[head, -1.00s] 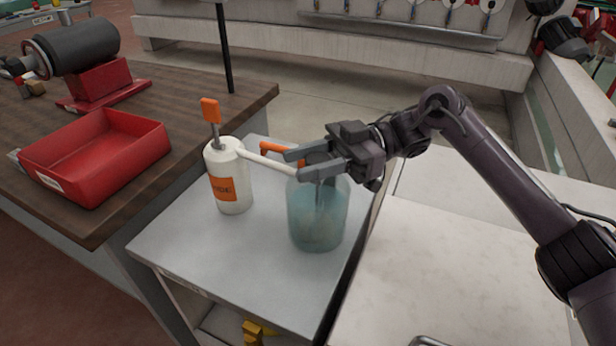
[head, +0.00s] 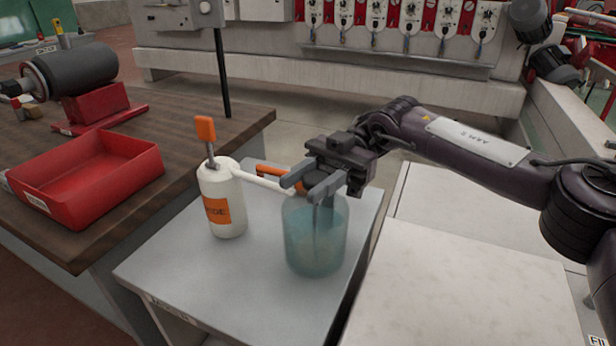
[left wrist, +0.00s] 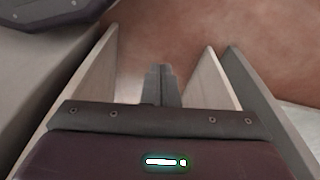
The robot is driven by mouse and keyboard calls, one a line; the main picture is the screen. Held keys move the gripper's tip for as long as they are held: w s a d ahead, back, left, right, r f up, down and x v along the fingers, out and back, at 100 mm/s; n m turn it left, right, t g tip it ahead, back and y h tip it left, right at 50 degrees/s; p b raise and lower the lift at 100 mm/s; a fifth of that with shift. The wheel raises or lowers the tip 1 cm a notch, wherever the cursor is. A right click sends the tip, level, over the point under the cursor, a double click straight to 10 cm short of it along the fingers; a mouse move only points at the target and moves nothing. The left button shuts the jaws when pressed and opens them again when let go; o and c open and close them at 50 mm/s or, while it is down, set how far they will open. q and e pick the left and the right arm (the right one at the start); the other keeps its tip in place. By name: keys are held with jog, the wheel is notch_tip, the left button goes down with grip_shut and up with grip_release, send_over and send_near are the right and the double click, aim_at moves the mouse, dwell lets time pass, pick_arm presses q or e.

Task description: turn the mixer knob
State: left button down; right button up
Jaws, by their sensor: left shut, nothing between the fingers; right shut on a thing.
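A blue translucent jar (head: 315,250) stands on the grey cart top, with a thin upright shaft inside it. An orange bar (head: 273,172) shows just behind the fingers. My left gripper (left wrist: 158,84) is shut and empty in the left wrist view, with its fingertips together. It is outside the head view.
A white bottle (head: 222,200) with an orange lever and a long spout stands left of the jar, its spout reaching toward the gripper. A red tray (head: 85,185) lies on the wooden bench (head: 190,135). The pale surface (head: 450,300) at right is clear.

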aim_at(310, 183)
pick_arm(q)
jog(key=shift+s+a+f+p, duration=0.2)
jog(key=shift+s+f, duration=0.05)
jog(key=shift+f, duration=0.45)
jog(key=shift+s+a+f+p, duration=0.2)
jog(key=shift+f, duration=0.45)
jog(key=shift+s+a+f+p, duration=0.2)
jog(key=shift+s+f, duration=0.05)
jog(key=shift+f, duration=0.45)
pick_arm(e)
jog(key=shift+s+f+n+g+h, duration=0.1)
jog(key=shift+n+g+h, duration=0.55)
jog(key=shift+h, duration=0.25)
jog(key=o, duration=1)
notch_tip(310, 183, up, 8)
jog(key=shift+f, duration=0.1)
pick_arm(q)
jog(key=shift+s+a+f+p, duration=0.25)
jog(key=shift+s+f+p, duration=0.15)
jog(key=shift+s+f, duration=0.25)
jog(key=shift+s+a+f+p, duration=0.3)
jog(key=shift+s+f+p, duration=0.15)
jog(key=shift+s+f, duration=0.25)
jog(key=shift+s+a+f+p, duration=0.25)
jog(key=shift+s+f+p, duration=0.15)
jog(key=shift+s+f, duration=0.25)
pick_arm(e)
jog(key=shift+r, duration=6.15)
